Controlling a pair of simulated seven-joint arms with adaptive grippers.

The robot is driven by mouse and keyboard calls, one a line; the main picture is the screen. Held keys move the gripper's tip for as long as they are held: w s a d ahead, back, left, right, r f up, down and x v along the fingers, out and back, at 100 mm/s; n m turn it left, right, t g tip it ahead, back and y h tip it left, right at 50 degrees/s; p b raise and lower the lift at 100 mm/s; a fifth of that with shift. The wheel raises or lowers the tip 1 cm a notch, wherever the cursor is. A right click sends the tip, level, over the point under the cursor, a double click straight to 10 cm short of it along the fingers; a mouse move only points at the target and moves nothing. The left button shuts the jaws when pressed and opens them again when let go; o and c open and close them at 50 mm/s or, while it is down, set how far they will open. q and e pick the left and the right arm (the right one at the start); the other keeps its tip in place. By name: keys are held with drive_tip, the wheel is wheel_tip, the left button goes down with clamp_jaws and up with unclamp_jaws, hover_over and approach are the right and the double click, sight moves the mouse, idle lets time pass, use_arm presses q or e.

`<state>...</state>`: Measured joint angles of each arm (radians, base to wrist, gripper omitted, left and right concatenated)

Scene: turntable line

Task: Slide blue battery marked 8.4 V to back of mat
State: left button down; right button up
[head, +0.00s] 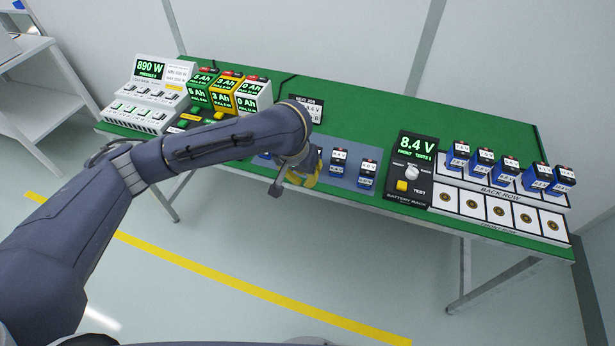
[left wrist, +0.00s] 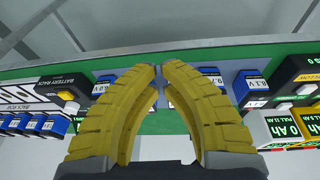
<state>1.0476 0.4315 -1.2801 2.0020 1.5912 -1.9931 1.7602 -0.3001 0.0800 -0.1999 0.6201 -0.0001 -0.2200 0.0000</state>
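The grey-blue mat (head: 352,184) lies at the table's front edge in the head view, with several small blue batteries on it. One battery (head: 367,172) stands at the mat's right end, and another battery (head: 340,160) stands left of it. Their labels are too small to read surely, so I cannot tell which is marked 8.4 V. My left gripper (head: 300,181) is at the mat's front side; its yellow fingers (left wrist: 160,67) have their tips nearly together with nothing visible between them. The fingers and arm hide some batteries. My right gripper is out of view.
A tester (head: 410,165) reading 8.4 V stands right of the mat, beside a battery rack (head: 497,195) with several batteries in its back row. A job sign (head: 310,105) stands behind. Green, yellow and white units (head: 238,93) are at left. The table's back right is clear.

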sight(307, 177)
use_arm(q)
drive_tip(key=shift+y, duration=0.4)
drive_tip(key=x, duration=0.3)
drive_tip(key=a+x, duration=0.1)
drive_tip(key=x, duration=0.3)
drive_tip(key=w+x, duration=0.1)
drive_tip(key=x, duration=0.2)
drive_tip(key=shift+w+a+f, duration=0.1)
drive_tip(key=shift+a, duration=0.05)
drive_tip(key=shift+w+d, duration=0.2)
drive_tip(key=shift+w, duration=0.35)
drive_tip(key=shift+w+d, duration=0.15)
drive_tip(key=shift+w, duration=0.45)
drive_tip(key=shift+w+d, duration=0.2)
drive_tip(key=shift+w, duration=0.6)
drive_tip(key=shift+w, duration=0.1)
